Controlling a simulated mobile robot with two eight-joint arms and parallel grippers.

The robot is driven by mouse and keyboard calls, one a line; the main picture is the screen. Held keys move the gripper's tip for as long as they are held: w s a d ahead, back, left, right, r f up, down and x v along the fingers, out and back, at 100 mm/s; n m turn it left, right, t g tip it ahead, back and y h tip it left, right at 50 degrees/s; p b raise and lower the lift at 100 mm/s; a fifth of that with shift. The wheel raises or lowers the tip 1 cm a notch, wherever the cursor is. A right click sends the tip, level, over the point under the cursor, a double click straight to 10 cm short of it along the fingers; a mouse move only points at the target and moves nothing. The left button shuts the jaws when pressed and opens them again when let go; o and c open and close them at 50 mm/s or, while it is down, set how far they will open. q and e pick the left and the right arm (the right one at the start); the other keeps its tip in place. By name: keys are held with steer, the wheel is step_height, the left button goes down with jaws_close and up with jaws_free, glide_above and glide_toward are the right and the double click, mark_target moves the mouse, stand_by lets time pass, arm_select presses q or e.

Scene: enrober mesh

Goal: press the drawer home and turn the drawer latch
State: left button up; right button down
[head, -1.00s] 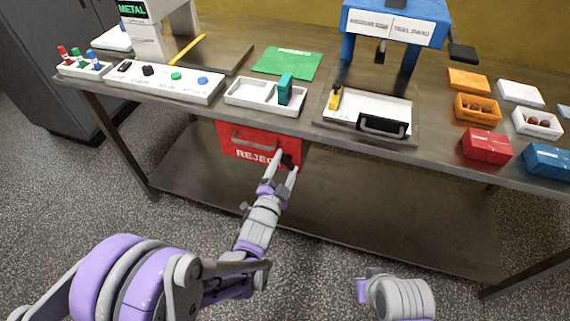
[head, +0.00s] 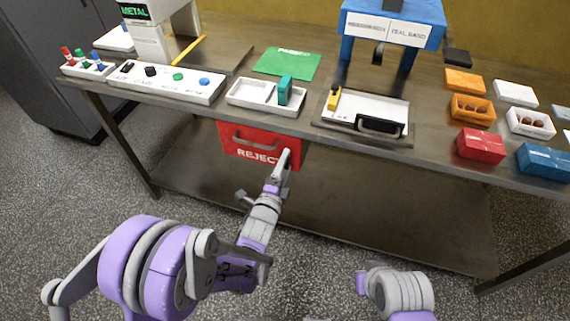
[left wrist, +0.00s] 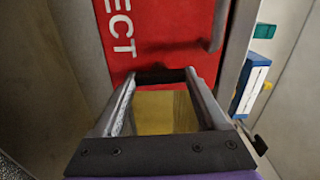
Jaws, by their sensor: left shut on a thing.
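The red drawer (head: 258,140), marked REJECT, hangs under the bench top and has a grey handle (head: 240,144). From the head I cannot tell whether a gap remains behind its front. In the left wrist view the red front (left wrist: 165,25) fills the upper middle, with its lettering running sideways. My left gripper (head: 284,160) is at the lower right of the drawer front, seen nearly edge-on. In the left wrist view its fingers are shut on the black drawer latch (left wrist: 161,76), which spans between the fingertips. The fingers hide the latch from the head. My right gripper is out of view.
On the bench above stand a white two-part tray (head: 252,96), a green mat (head: 286,64), a button panel (head: 165,84) and a blue press-like frame (head: 392,22). Red (head: 480,145) and blue boxes sit at the right. A lower shelf (head: 370,215) lies below the drawer, largely clear.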

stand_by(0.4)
arm_select(q)
steer(key=o, duration=1.3)
steer(key=v, duration=1)
steer(key=shift+s+a+b, duration=0.15)
steer(key=shift+s+b, duration=0.15)
steer(key=shift+s, duration=0.1)
